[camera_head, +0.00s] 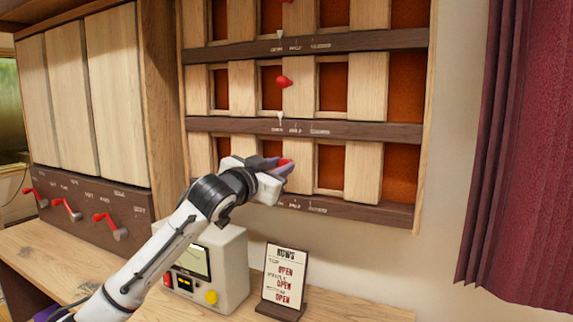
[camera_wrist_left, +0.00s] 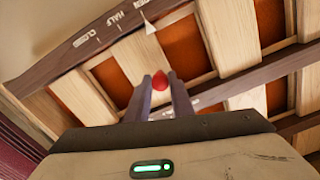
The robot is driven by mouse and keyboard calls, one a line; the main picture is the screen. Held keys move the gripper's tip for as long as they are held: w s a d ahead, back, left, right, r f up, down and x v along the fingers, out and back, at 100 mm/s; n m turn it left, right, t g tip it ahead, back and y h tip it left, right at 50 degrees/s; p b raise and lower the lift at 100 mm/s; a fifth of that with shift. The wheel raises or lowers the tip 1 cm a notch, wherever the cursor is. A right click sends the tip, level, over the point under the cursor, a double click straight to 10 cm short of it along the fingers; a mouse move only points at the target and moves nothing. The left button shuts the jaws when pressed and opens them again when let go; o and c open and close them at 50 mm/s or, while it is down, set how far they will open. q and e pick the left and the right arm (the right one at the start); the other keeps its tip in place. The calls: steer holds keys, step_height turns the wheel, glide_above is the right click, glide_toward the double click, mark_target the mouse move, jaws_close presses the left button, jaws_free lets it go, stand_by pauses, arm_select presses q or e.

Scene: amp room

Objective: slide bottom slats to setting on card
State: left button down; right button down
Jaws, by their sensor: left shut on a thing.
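The wooden slat panel has three rows; the bottom slats (camera_head: 363,172) have gaps showing rust-brown backing. My left gripper (camera_head: 283,170) reaches the bottom row and is shut on its red knob (camera_head: 287,162). In the left wrist view the knob (camera_wrist_left: 160,82) sits between the fingertips (camera_wrist_left: 161,95). That view shows a white pointer (camera_wrist_left: 149,27) close to the OPEN end of a scale with HALF and CLOSED (camera_wrist_left: 81,40). In the head view my gripper hides this pointer. The card (camera_head: 284,280) reads OPEN on all its rows. My right gripper is not in view.
The middle row's red knob (camera_head: 284,82) has its pointer (camera_head: 280,115) at the left label. A cream meter box (camera_head: 222,268) stands below my arm, left of the card. Red levers (camera_head: 108,224) are at left, a dark red curtain (camera_head: 520,160) at right.

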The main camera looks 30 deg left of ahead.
arm_select(q)
steer(key=shift+a, duration=0.25)
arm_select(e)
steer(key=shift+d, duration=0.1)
arm_select(q)
steer(key=c, duration=2)
jaws_free()
steer(key=o, duration=0.5)
steer(key=shift+a, duration=0.15)
steer(key=shift+c, duration=0.2)
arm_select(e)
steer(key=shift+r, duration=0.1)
arm_select(q)
steer(key=shift+s, duration=0.1)
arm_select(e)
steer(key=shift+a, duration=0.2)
arm_select(q)
steer(key=s+d+b, duration=0.1)
steer(key=s+b, duration=0.1)
steer(key=s, duration=0.8)
steer(key=shift+d, duration=0.4)
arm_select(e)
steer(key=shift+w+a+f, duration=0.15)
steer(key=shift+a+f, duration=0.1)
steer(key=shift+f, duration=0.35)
